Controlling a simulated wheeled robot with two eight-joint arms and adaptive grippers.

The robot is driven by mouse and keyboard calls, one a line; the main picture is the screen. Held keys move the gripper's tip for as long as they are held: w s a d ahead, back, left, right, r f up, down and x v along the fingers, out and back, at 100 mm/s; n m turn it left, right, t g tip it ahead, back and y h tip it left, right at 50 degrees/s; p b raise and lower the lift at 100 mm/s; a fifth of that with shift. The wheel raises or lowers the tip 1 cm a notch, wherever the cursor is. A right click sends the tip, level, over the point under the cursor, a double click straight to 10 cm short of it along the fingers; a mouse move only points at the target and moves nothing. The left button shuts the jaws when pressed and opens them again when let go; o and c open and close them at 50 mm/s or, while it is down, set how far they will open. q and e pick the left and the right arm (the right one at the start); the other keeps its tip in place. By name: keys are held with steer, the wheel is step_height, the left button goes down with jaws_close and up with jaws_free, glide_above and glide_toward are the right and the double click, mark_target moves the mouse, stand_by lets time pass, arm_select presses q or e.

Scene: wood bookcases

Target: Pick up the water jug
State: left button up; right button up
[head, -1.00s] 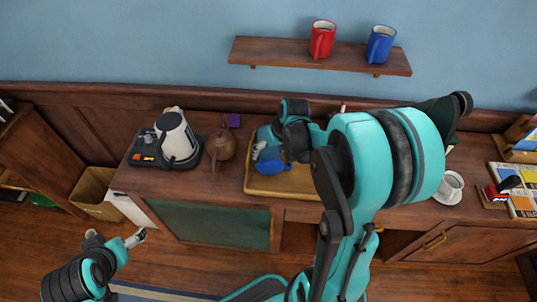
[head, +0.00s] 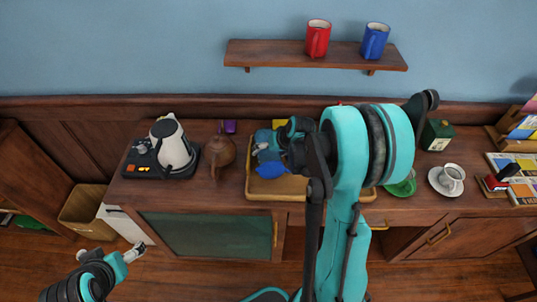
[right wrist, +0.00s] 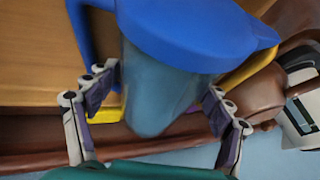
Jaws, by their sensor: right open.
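The water jug (right wrist: 165,85) has a blue lid and handle and a clear bluish body. It fills the middle of the right wrist view, and its blue part (head: 272,170) shows on the wooden tray in the head view. My right gripper (right wrist: 160,107) is open, with one finger on each side of the jug's body. I cannot tell whether the fingers touch it. In the head view my right gripper (head: 266,148) is at the jug and partly hides it. My left gripper (head: 135,252) is low at the left, away from the jug; its jaws are too small to read.
The wooden tray (head: 290,186) lies on the cabinet top. Left of it stand a brown teapot (head: 221,150) and a kettle (head: 172,145) on a dark base. A cup (head: 451,178) on a saucer and a green box (head: 436,135) are to the right. A shelf (head: 300,54) holds two mugs.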

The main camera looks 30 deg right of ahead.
steer(key=shift+f, duration=0.2)
stand_by(0.6)
steer(key=c, duration=1.6)
steer(key=shift+o, duration=0.2)
steer(key=shift+r, duration=0.1)
